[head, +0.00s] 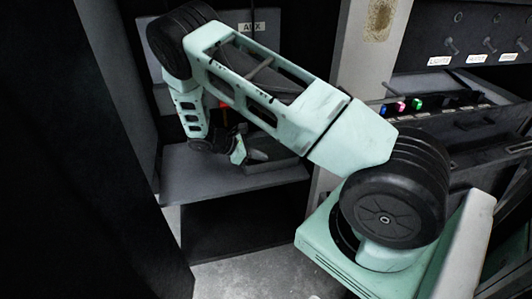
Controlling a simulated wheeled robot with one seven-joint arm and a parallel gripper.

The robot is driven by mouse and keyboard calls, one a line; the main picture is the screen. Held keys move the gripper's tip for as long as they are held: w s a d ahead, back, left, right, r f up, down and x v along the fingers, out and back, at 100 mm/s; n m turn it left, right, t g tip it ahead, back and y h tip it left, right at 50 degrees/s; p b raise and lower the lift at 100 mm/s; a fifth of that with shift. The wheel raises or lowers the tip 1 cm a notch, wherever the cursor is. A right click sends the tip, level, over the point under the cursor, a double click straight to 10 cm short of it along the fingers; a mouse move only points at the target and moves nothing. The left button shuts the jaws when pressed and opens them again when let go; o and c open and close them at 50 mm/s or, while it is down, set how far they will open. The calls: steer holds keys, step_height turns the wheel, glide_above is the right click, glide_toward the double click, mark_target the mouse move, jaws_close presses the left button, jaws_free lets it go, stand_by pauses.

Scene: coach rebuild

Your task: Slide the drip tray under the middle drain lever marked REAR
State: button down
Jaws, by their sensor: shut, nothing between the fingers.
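My gripper (246,153) is low over a grey shelf (205,180) inside a dark compartment, its fingers shut and empty. A low grey tray-like thing (285,167), which looks like the drip tray, lies on the shelf just behind and to the right of the fingers. Whether they touch it I cannot tell. A small red and orange part (225,118), maybe a drain lever, shows above the gripper. My arm hides most of the compartment's back, and no label reading REAR can be seen.
Dark walls close in the left side, and a pale post (345,45) stands at the right. Beyond it is a switch panel (470,40) with lit buttons below. Under the shelf is a dark open space.

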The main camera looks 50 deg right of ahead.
steer(key=s+d, duration=0.1)
steer(key=d, duration=0.1)
steer(key=s+d+p, duration=0.1)
steer(key=s+d, duration=0.1)
steer(key=d, duration=0.1)
steer(key=s+d+p, duration=0.1)
steer(key=s+d, duration=0.1)
steer(key=d, duration=0.1)
steer(key=shift+s+d+r, duration=0.1)
steer(key=shift+s+d, duration=0.1)
steer(key=shift+s+d+p, duration=0.1)
steer(key=shift+d+p, duration=0.1)
steer(key=shift+p, duration=0.1)
steer(key=shift+f, duration=0.85)
steer(key=shift+a+f, duration=0.1)
steer(key=shift+a+f+b, duration=0.1)
steer(key=shift+b, duration=0.2)
